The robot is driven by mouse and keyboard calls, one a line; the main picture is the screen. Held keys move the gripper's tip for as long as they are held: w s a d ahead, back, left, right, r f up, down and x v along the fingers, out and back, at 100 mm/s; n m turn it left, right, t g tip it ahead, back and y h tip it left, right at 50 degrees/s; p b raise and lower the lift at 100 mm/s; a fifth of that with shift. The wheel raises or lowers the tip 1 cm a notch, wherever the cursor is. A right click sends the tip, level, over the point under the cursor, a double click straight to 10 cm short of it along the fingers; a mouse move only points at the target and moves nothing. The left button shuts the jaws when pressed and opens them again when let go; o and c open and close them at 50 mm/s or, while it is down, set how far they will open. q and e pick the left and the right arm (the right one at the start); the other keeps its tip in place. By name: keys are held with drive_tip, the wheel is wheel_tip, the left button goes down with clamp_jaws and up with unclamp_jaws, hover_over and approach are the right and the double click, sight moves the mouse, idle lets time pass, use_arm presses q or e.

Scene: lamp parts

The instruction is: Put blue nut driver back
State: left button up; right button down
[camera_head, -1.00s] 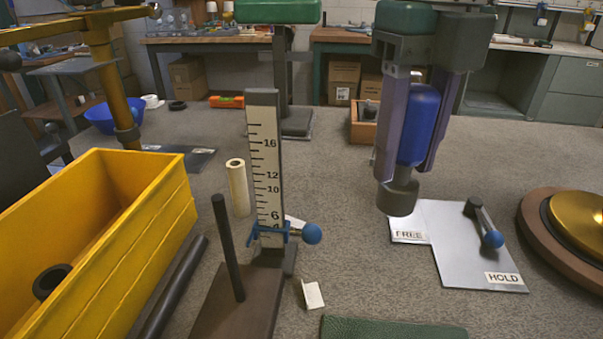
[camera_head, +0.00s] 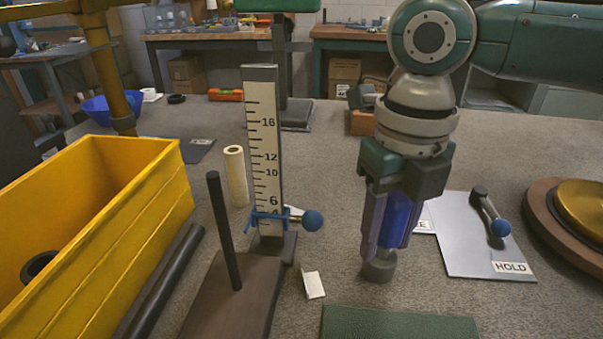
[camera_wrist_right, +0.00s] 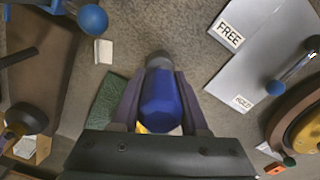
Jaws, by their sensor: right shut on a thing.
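The blue nut driver (camera_head: 398,218) is upright between the fingers of my right gripper (camera_head: 384,240), its blue handle clasped and its grey socket end pointing down. The socket end is close to the table top behind the green mat; I cannot tell whether it touches. In the right wrist view, the blue handle (camera_wrist_right: 160,100) sits between the two purple-grey fingers (camera_wrist_right: 158,108). The green mat (camera_head: 400,325) lies at the front edge of the head view, and a corner of it shows in the wrist view (camera_wrist_right: 107,100). My left gripper is not in view.
A ruler stand (camera_head: 262,150) with a blue-knobbed slider and a dark upright rod (camera_head: 224,230) stand left of my right gripper. A yellow bin (camera_head: 110,240) is at left. A grey FREE/HOLD plate (camera_head: 465,240) with a lever and a brass disc (camera_head: 585,215) are at right.

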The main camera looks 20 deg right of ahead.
drive_tip(key=c, duration=0.9)
unclamp_jaws()
drive_tip(key=shift+f, duration=0.2)
drive_tip(key=o, duration=0.5)
drive_tip(key=shift+r, duration=0.1)
wheel_tip(320, 180, up, 12)
drive_tip(key=shift+r+p, duration=0.15)
drive_tip(key=shift+p, duration=0.85)
